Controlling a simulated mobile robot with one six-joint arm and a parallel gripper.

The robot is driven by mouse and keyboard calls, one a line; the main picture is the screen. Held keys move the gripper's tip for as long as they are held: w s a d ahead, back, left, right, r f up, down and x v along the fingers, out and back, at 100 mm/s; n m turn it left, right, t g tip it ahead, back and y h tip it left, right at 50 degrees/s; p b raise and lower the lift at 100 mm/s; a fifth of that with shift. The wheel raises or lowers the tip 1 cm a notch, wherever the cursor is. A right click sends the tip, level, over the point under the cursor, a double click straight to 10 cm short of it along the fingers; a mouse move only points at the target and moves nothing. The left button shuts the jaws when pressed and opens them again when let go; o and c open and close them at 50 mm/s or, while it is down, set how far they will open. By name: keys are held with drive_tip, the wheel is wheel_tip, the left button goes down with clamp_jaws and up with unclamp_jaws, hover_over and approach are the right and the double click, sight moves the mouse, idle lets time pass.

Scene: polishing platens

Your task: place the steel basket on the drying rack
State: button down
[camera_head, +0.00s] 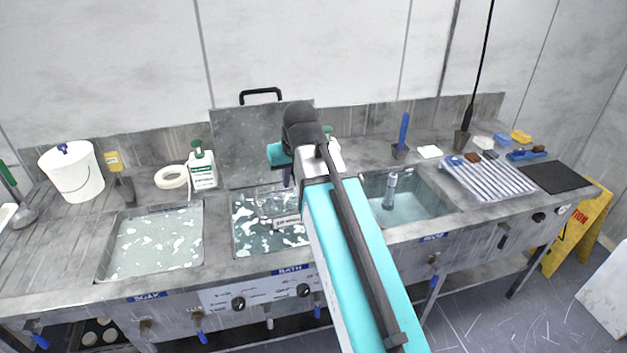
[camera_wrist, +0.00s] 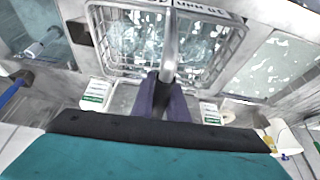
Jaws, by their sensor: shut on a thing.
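The steel basket (camera_wrist: 170,48) is a wire basket with a bar handle and a label plate on its far rim. In the wrist view my gripper (camera_wrist: 163,98) is shut on the handle, with the basket hanging beyond the fingers. In the head view my gripper (camera_head: 288,178) is over the middle sink, the bath (camera_head: 243,240); my arm hides most of the basket, and only its label plate (camera_head: 287,222) shows clearly. I cannot tell how far the basket is in the water. The drying rack (camera_head: 487,178) is a ribbed, light rack at the right of the counter.
The right sink (camera_head: 415,205), with an upright cylinder (camera_head: 390,190) in it, lies between the bath and the rack. The soak sink (camera_head: 150,245) is at left. Bottles, a blue-handled tool (camera_head: 404,130) and a hanging dark rod (camera_head: 472,105) stand behind. A black mat (camera_head: 555,177) lies right of the rack.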

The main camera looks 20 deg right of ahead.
drive_tip(key=a, duration=0.2)
drive_tip(key=w, duration=0.1)
drive_tip(key=shift+a+r, duration=0.35)
drive_tip(key=shift+a, duration=0.05)
drive_tip(key=shift+s+d+f+b, duration=0.1)
drive_tip(key=shift+f+b, duration=0.65)
drive_tip(key=shift+f, duration=0.05)
